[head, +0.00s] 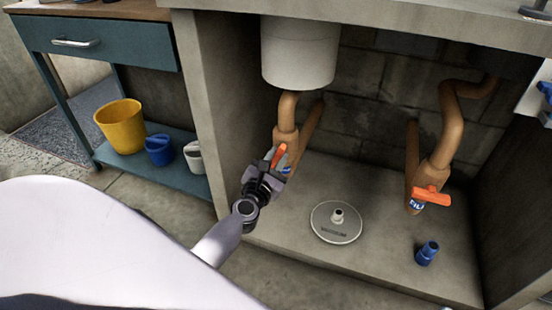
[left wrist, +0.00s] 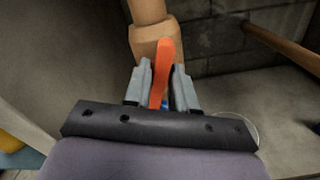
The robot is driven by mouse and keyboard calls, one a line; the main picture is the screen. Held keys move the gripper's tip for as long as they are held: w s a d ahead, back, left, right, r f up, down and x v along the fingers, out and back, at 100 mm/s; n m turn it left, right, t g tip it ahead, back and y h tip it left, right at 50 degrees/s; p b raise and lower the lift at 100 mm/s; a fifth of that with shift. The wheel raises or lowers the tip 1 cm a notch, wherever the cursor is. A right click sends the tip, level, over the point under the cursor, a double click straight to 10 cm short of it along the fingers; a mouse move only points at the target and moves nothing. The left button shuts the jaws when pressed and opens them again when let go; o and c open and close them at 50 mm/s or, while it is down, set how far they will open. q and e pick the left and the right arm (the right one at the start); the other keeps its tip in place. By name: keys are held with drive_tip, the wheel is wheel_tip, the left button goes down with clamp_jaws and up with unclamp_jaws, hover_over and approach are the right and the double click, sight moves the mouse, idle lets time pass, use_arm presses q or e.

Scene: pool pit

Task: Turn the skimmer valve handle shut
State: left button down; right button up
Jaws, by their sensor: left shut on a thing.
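The orange valve handle (head: 279,155) sits on the left tan pipe (head: 286,137), below the white cylinder (head: 298,52). In the left wrist view the handle (left wrist: 164,52) stands upright, roughly in line with the pipe. My left gripper (head: 276,166) is shut on it, with one grey finger on each side, as the left wrist view (left wrist: 163,78) shows. The handle's lower part and most of a blue label behind it are hidden. My right gripper is not in view.
A second orange handle (head: 432,196) lies crosswise on the right pipe (head: 441,157). A round white lid (head: 335,230) and a blue fitting (head: 427,253) stand on the concrete floor of the recess. A concrete side wall (head: 208,110) is close left.

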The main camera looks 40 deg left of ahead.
use_arm(q)
drive_tip(key=m+p, duration=0.1)
drive_tip(key=m, duration=0.4)
drive_tip(key=shift+d+m+p, duration=0.15)
drive_tip(key=shift+m+p, duration=0.2)
drive_tip(key=shift+m, duration=0.05)
drive_tip(key=shift+f+m, duration=0.1)
drive_tip(key=shift+m, duration=0.4)
drive_tip(key=m+p, duration=0.1)
drive_tip(key=m, duration=0.1)
drive_tip(key=shift+m, duration=0.3)
drive_tip(key=m+p, duration=0.1)
drive_tip(key=m, duration=0.2)
drive_tip(key=shift+f, duration=0.2)
drive_tip(key=shift+f+m+p, duration=0.1)
drive_tip(key=shift+m+p, duration=0.2)
drive_tip(key=shift+m, duration=0.3)
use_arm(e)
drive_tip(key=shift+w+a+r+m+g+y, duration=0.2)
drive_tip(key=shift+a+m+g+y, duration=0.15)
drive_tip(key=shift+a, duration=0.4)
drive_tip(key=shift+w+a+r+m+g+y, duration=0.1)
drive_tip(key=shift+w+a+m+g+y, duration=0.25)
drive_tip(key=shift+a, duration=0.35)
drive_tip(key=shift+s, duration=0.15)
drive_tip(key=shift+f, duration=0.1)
